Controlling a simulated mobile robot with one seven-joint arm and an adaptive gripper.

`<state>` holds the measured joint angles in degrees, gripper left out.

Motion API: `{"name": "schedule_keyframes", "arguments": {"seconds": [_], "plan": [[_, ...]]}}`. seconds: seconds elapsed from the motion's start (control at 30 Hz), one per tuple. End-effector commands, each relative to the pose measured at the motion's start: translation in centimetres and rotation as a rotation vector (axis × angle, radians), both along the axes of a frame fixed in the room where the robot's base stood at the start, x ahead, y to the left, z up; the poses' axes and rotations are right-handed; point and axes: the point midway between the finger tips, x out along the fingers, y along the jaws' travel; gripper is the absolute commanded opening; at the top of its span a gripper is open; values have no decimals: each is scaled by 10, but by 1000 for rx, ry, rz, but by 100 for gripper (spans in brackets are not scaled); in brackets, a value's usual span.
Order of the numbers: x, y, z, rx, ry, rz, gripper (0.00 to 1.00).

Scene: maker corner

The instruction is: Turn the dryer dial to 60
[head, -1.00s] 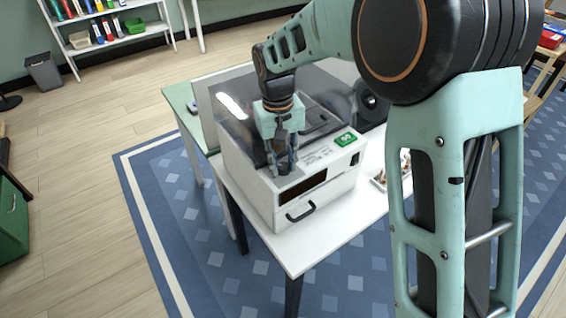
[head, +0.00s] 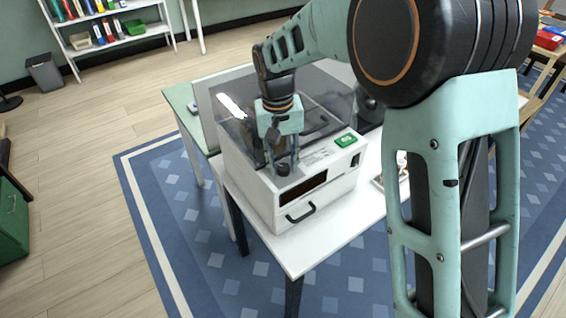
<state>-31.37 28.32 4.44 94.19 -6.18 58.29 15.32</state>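The dryer (head: 315,201) is a white box with a dark see-through lid, a dark front window and a black handle, standing on a white table. Its dial (head: 283,168) is a small dark knob on the sloped top front, to the left of a green display (head: 346,140). My gripper (head: 284,162) points down right at the dial, with its fingers just above or around it. I cannot tell whether the fingers touch the dial. The dial's marks and the display's figures are too small to read.
The white table (head: 318,248) has bare room in front of the dryer. A small tray (head: 378,183) with items lies to the right of the dryer, partly hidden by my arm. A dark round object (head: 368,108) stands behind it. A green table (head: 182,103) is at the back left.

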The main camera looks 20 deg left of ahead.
Motion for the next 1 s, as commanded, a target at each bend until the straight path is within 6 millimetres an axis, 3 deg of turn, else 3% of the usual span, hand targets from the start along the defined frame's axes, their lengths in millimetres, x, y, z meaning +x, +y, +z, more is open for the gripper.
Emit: {"name": "schedule_keyframes", "arguments": {"seconds": [0.37, 0.8, 1.0], "plan": [[0, 1, 6, 1, -2, 1, 31], [-1, 5, 90, 2, -2, 0, 31], [-3, 6, 115, 0, -1, 0, 31]]}}
